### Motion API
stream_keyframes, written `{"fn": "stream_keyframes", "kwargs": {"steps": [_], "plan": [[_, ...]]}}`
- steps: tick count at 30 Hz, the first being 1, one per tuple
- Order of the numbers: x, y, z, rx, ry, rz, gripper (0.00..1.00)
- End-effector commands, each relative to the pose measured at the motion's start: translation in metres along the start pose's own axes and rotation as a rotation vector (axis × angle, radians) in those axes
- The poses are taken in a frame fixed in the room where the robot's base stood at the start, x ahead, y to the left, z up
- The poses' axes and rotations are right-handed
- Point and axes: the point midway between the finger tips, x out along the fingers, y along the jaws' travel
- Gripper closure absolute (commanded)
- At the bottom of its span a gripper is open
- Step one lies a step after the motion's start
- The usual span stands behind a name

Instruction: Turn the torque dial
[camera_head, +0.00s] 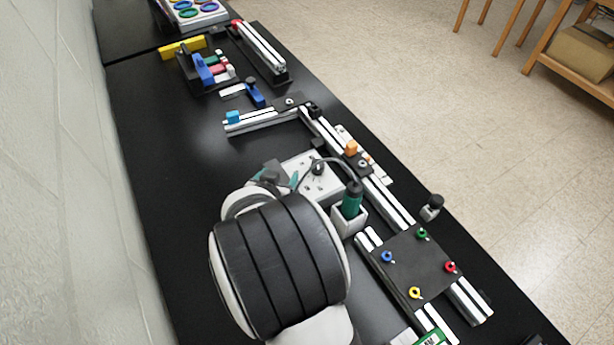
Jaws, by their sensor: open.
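A light grey control box (322,187) stands on the black table near the middle of the head view. A small black knob (318,168), which looks like the torque dial, sits on its top. Its pointer setting is too small to read. A black cable runs from the box to a teal electric screwdriver (352,198), upright in a white holder (348,220). My gripper (277,176) is at the left side of the box, left of the knob and apart from it. It is open, mostly hidden by my arm, with nothing seen in it.
Right of the box run silver extrusion bars (390,203) with an orange block (351,148). A dark plate (412,268) with several coloured knobs lies at front right. Blue and red parts (205,70) stand farther back. The table is clear behind the box at left.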

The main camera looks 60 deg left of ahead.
Motion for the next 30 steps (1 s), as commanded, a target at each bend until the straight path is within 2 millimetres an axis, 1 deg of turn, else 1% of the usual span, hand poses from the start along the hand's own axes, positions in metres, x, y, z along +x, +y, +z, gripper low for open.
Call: {"fn": "stream_keyframes", "kwargs": {"steps": [1, 2, 3, 5, 6, 8, 9, 11, 12, 15, 18, 20, 23, 30], "plan": [[0.017, -0.009, -0.019, -0.045, -0.054, -0.083, 0.29], [0.025, -0.015, -0.028, -0.095, -0.093, -0.144, 0.29], [0.032, -0.019, -0.043, -0.173, -0.14, -0.225, 0.29], [0.037, -0.015, -0.064, -0.317, -0.203, -0.343, 0.29], [0.036, -0.005, -0.078, -0.423, -0.242, -0.413, 0.29], [0.03, 0.018, -0.095, -0.574, -0.301, -0.499, 0.29], [0.024, 0.038, -0.104, -0.662, -0.341, -0.545, 0.29], [0.012, 0.068, -0.115, -0.77, -0.398, -0.596, 0.29], [0.004, 0.086, -0.12, -0.824, -0.431, -0.622, 0.29], [-0.013, 0.119, -0.129, -0.901, -0.493, -0.664, 0.29], [-0.02, 0.13, -0.129, -0.928, -0.521, -0.684, 0.29], [-0.016, 0.129, -0.124, -0.932, -0.526, -0.689, 0.29], [-0.001, 0.121, -0.108, -0.933, -0.527, -0.691, 0.29], [0.048, 0.098, -0.058, -0.93, -0.527, -0.692, 0.29]]}}
